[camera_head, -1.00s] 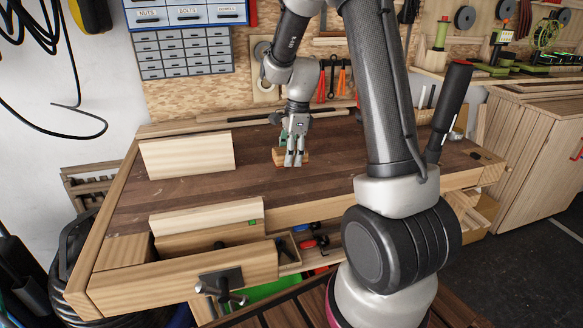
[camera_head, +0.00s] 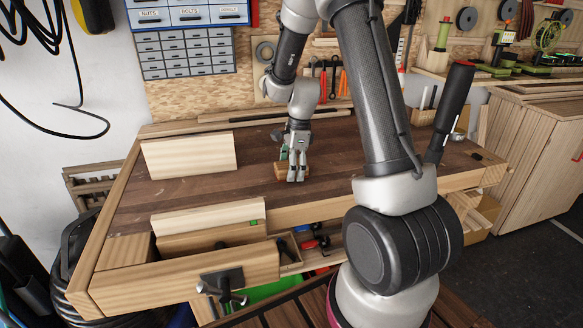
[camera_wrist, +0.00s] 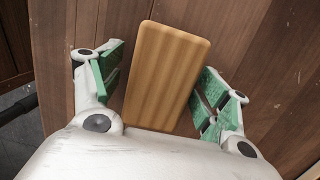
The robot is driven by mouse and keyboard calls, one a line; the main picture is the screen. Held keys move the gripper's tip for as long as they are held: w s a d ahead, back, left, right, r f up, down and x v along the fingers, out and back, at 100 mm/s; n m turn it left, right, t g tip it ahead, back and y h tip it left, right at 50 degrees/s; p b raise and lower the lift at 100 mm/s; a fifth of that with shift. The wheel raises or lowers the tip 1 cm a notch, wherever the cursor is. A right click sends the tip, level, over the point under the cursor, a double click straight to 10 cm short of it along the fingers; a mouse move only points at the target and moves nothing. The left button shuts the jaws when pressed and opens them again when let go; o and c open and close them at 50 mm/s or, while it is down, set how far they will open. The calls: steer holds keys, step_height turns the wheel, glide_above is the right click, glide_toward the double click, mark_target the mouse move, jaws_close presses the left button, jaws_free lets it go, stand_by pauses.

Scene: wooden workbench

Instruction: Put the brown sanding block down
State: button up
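The brown sanding block (camera_head: 281,169) is at the middle of the workbench top (camera_head: 225,188), partly hidden behind my gripper (camera_head: 296,177). In the wrist view the block (camera_wrist: 166,75) is a tan-brown ribbed slab lying between the two green-padded fingers of my gripper (camera_wrist: 161,64). A strip of dark wood shows between the left pad and the block. The right pad is very close to the block's right edge, and I cannot tell whether it touches. The fingers stand apart around the block, which appears to rest on the bench.
A pale upright board (camera_head: 190,154) stands at the back left of the bench. Tools hang on the pegboard behind. The bench top around the block is clear.

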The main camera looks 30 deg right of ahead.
step_height(320, 180, up, 12)
steer(key=d, duration=0.2)
steer(key=s+a+r+n+t+h, duration=0.1)
steer(key=s+a+r+n+t, duration=0.1)
steer(key=s+r+n, duration=0.95)
steer(key=s+n+t, duration=0.1)
steer(key=s+n, duration=0.7)
steer(key=s, duration=0.7)
steer(key=shift+f+n+t+h, duration=0.15)
steer(key=shift+n+t+h, duration=0.2)
steer(key=shift+t+h, duration=0.05)
steer(key=shift+o, duration=0.5)
